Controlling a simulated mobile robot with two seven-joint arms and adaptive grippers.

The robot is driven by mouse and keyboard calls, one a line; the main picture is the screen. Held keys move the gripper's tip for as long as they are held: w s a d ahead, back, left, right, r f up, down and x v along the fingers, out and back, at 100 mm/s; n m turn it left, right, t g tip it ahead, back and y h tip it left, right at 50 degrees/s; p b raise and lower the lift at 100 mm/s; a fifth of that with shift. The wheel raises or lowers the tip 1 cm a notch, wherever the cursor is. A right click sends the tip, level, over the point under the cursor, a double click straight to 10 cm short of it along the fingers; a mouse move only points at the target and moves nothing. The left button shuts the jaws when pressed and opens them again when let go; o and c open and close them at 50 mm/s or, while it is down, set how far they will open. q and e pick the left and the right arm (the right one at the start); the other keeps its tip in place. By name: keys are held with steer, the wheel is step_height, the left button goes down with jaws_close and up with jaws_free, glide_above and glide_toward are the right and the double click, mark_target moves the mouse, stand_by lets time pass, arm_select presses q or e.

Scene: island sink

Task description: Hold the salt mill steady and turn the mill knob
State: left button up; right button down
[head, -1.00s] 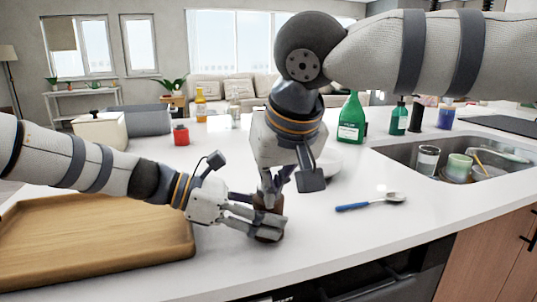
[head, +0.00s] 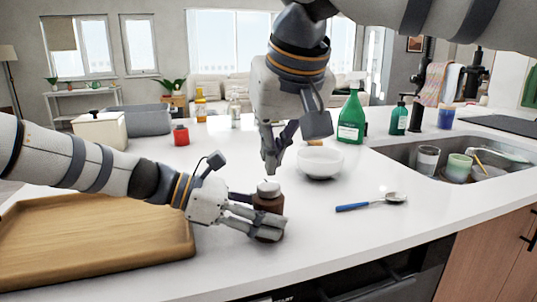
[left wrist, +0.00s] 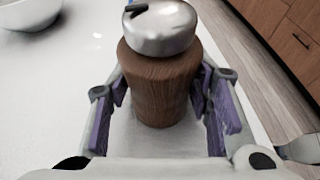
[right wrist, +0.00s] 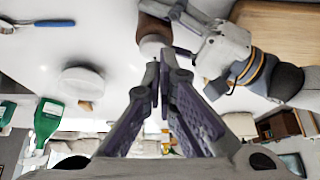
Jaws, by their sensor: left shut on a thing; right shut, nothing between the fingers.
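The salt mill (head: 268,203) stands upright on the white counter, a brown wooden body with a silver knob (head: 268,188) on top. In the left wrist view its wooden body (left wrist: 160,85) sits between my left gripper's purple-padded fingers, with the silver knob (left wrist: 160,28) above them. My left gripper (head: 258,225) is shut on the mill's body, low down. My right gripper (head: 275,160) is shut and empty, pointing down just above the knob, apart from it. In the right wrist view its fingertips (right wrist: 165,58) meet near the mill, whose knob (right wrist: 152,48) is partly hidden.
A wooden tray (head: 95,240) lies at the left. A white bowl (head: 320,163) stands right of the mill, and a blue-handled spoon (head: 370,202) lies near the front edge. A green bottle (head: 351,118) and the sink (head: 400,152) are farther right.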

mark_target(272, 202)
steer(key=f, duration=0.4)
steer(key=d+f, duration=0.1)
steer(key=f, duration=0.1)
steer(key=shift+w, duration=0.3)
steer(key=shift+w+a, duration=0.15)
steer(key=shift+w, duration=0.1)
stand_by(0.5)
steer(key=shift+a, duration=0.15)
stand_by(0.5)
steer(key=shift+s, duration=0.15)
